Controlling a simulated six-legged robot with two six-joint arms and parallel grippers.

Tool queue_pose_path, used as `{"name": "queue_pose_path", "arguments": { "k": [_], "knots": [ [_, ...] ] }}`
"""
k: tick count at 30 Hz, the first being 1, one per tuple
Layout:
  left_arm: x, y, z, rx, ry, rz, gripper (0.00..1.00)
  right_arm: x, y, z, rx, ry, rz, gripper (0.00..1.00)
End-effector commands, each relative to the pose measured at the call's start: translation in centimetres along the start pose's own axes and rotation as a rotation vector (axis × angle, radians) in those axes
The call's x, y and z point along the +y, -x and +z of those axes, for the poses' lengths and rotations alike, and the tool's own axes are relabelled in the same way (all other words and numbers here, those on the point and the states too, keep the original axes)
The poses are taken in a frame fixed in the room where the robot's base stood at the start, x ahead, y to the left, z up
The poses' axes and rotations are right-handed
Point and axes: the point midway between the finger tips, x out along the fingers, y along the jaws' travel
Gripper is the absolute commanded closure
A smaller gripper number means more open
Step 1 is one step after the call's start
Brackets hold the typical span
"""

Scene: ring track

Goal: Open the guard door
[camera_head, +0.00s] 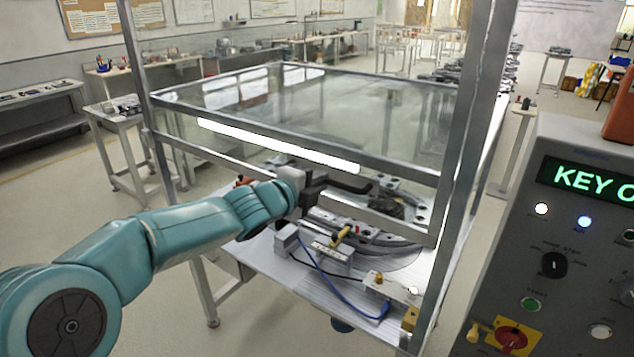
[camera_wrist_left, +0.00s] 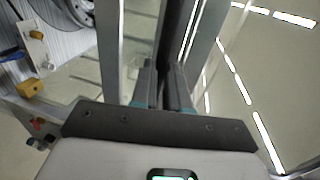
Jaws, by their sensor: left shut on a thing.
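The guard door (camera_head: 400,172) is a clear panel in a grey metal frame on the front of the enclosure. Its lower rail runs across the picture above the ring track (camera_head: 365,230), which shows through a gap below. A dark bar handle (camera_head: 352,187) stands out at this rail. My left gripper (camera_head: 318,188) is at the handle, its jaws closed around the bar. In the left wrist view, the fingers (camera_wrist_left: 166,75) lie on either side of the dark bar (camera_wrist_left: 175,30). The gripper hides part of the handle. My right gripper is not in view.
A control panel (camera_head: 575,225) with a green display, knobs and a red-yellow switch (camera_head: 512,337) stands at the right. A metal post (camera_head: 470,140) rises beside the door. A small block with a blue cable (camera_head: 330,250) sits on the table below my left gripper.

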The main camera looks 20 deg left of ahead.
Motion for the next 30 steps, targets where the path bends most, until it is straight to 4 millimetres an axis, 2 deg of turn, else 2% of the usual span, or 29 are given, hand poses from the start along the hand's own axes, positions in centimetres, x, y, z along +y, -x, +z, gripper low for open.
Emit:
{"name": "queue_pose_path", "arguments": {
  "k": [8,9,11,12,20,23,26,30],
  "knots": [
    [-0.2,0.0,0.0,0.0,0.0,-0.004,1.0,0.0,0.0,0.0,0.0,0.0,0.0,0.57],
    [-0.2,0.0,0.0,0.0,0.0,-0.004,0.82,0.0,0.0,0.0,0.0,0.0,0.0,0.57],
    [-0.2,0.0,0.0,0.0,-0.001,-0.004,0.63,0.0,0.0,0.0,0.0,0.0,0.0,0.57],
    [-0.1,0.0,0.0,0.0,-0.001,-0.004,0.6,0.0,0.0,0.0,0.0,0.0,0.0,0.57],
    [0.0,0.0,0.0,0.001,-0.001,-0.002,0.6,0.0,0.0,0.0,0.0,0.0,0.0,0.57],
    [0.0,0.7,0.0,0.0,0.0,-0.003,0.6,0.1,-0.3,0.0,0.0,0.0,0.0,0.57],
    [0.1,2.3,0.1,-0.001,-0.001,-0.004,0.6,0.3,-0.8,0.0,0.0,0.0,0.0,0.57],
    [0.0,6.0,0.1,-0.002,-0.001,-0.005,0.6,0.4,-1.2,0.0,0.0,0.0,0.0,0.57]
  ]
}}
